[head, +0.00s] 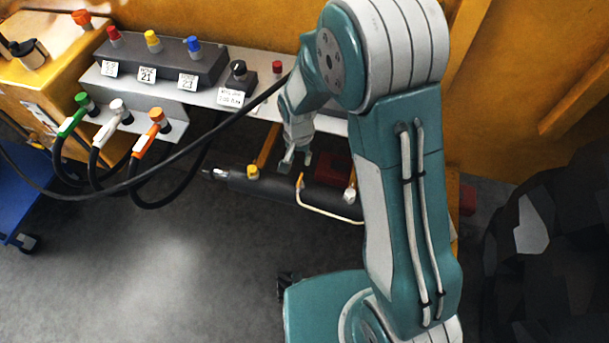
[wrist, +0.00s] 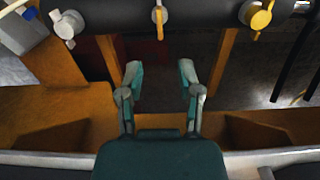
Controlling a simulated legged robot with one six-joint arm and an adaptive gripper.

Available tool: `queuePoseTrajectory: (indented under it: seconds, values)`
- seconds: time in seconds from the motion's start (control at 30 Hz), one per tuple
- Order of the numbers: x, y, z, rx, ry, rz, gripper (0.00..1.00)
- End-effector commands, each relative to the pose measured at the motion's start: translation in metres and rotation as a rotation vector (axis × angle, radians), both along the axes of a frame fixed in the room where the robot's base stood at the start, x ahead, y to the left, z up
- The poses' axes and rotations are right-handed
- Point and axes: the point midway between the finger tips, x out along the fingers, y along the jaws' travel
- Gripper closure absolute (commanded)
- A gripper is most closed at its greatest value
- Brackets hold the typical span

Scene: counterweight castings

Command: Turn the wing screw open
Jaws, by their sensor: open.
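The wing screw looks to be the small orange piece (head: 300,181) midway along a dark cylinder (head: 275,190); its form is too small to be sure. In the wrist view the orange piece (wrist: 158,15) is narrow and stands on the dark cylinder (wrist: 200,14), near the top edge of the picture. My gripper (head: 297,158) is open and empty, just behind the orange piece in the head view. In the wrist view my gripper (wrist: 160,73) has its two fingers spread, with the orange piece ahead of the gap between them. No contact shows.
A yellow knob (head: 252,172) and a whitish knob (head: 349,193) flank the orange piece on the cylinder. Black cables cross in front of the grey bench (head: 262,108). A blue cart (head: 22,200) stands left; the floor in front is clear.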

Motion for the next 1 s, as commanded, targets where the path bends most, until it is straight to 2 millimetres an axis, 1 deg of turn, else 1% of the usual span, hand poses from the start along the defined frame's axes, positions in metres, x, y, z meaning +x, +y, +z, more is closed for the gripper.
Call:
queuePoseTrajectory:
  seconds: [0.17, 0.4, 0.5, 0.6, 0.73, 1.0]
  values:
    - [-0.001, -0.003, -0.026, 0.002, 0.005, 0.001, 0.54]
    - [-0.001, -0.006, -0.069, 0.006, 0.004, 0.000, 0.54]
    - [-0.001, -0.005, -0.084, 0.004, 0.003, 0.000, 0.54]
    - [-0.001, -0.003, -0.095, 0.003, 0.002, 0.002, 0.54]
    - [0.000, -0.003, -0.102, 0.003, 0.000, 0.002, 0.54]
    - [0.000, -0.004, -0.103, 0.005, -0.001, 0.001, 0.54]
